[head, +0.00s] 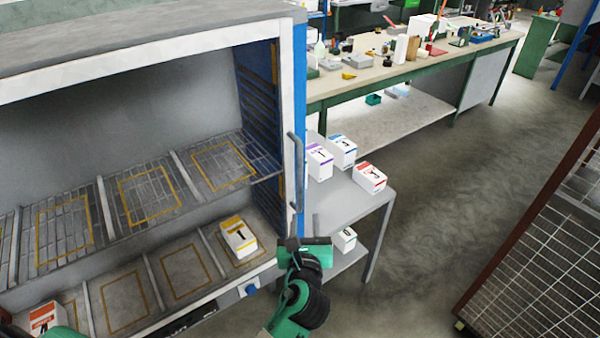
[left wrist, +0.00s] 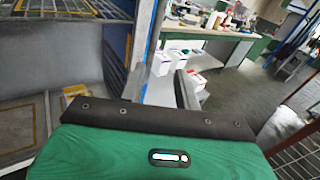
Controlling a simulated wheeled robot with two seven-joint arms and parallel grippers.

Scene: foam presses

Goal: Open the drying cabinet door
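The drying cabinet (head: 150,50) fills the left of the head view. Its pale front frame surrounds the shelves, which are plainly visible; I cannot tell whether clear glass covers them. A grey vertical bar handle (head: 296,165) is on the right upright of the front. My left gripper (head: 304,232) is just below the handle's lower end, with its fingers pointing up and apart. In the left wrist view its two fingers (left wrist: 159,85) stand apart with nothing clearly held between them. Contact with the handle cannot be made out. My right gripper is not in view.
A yellow-marked box (head: 238,238) and an orange-marked box (head: 45,318) are on the cabinet's lower level. A grey side table (head: 350,203) with several boxes stands right of the cabinet. A workbench (head: 440,65) is behind. A wire-mesh rack (head: 545,260) is at right, with open floor between.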

